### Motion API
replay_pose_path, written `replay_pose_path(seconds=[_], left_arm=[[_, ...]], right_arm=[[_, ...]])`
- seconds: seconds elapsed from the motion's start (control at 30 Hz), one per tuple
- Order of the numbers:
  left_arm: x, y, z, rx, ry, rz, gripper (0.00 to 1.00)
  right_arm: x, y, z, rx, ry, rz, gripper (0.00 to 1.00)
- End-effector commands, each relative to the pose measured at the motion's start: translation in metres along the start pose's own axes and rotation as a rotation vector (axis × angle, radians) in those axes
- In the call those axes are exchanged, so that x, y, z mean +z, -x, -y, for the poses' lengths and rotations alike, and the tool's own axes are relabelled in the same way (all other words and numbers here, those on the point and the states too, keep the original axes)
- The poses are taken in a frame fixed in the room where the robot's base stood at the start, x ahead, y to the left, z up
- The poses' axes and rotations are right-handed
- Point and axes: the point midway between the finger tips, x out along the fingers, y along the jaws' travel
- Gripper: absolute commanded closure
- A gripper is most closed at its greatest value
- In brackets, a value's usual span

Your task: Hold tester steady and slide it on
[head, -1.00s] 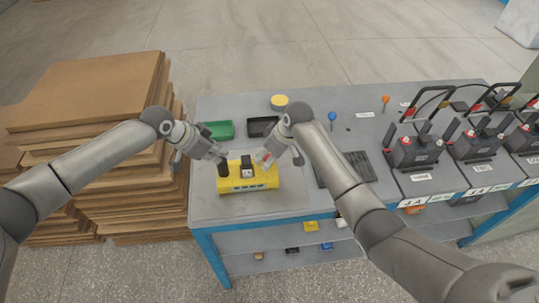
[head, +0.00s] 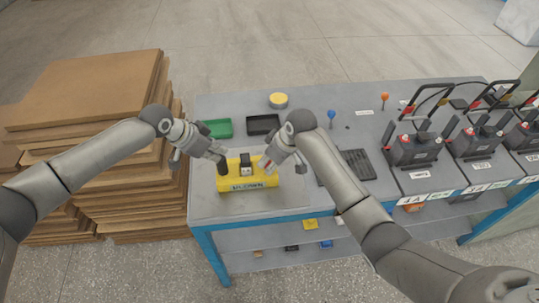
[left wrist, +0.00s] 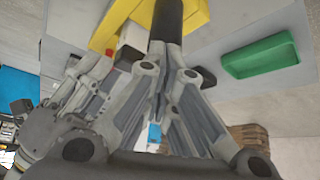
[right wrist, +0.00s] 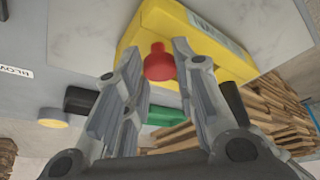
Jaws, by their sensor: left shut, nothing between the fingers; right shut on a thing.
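The yellow tester (head: 266,181) sits on a pale mat at the table's left end. A black post (head: 222,169) rises from its left side, and a white and black block (head: 246,169) stands mid-top. My left gripper (head: 221,157) is shut and empty at the post's upper end; the left wrist view shows its fingertips meeting the black post (left wrist: 166,20). My right gripper (head: 265,164) is at the tester's right side, shut on a red knob (right wrist: 158,63) between its fingertips. The fingers partly hide the tester's right end. The front panel (head: 254,185) carries blurred lettering, possibly "BLOWN".
A green tray (head: 217,128) and a black tray (head: 263,124) lie behind the tester, with a yellow round tub (head: 278,100). A dark ribbed mat (head: 358,164) and several batteries (head: 414,151) are to the right. Cardboard stacks (head: 85,90) stand left.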

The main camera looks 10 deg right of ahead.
Motion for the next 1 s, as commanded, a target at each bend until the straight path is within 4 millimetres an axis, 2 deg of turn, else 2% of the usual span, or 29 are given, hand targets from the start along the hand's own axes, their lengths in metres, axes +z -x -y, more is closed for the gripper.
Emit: replay_pose_path(seconds=[0.03,0.13,0.47,0.5,0.63,1.0], left_arm=[[0.0051,-0.0054,-0.0041,0.008,0.001,0.01,1.0],[0.005,-0.0054,-0.0042,0.008,0.001,0.01,1.0],[0.0048,-0.0054,-0.0041,0.008,0.002,0.009,1.0],[0.0048,-0.0054,-0.0041,0.008,0.002,0.009,1.0],[0.0048,-0.0053,-0.004,0.008,0.002,0.009,1.0],[0.0056,-0.0049,-0.0033,0.007,0.002,0.011,1.0]], right_arm=[[0.0027,-0.0004,0.0066,-0.007,0.002,-0.002,1.0],[0.0059,0.0012,0.0109,-0.008,0.002,-0.002,1.0],[0.0066,0.0013,0.0132,-0.011,0.004,-0.001,1.0],[0.0066,0.0012,0.0133,-0.011,0.004,-0.001,0.69],[0.0066,0.0013,0.0128,-0.01,0.003,-0.001,0.52],[0.0072,0.0044,0.0096,-0.004,0.001,0.0,0.51]])
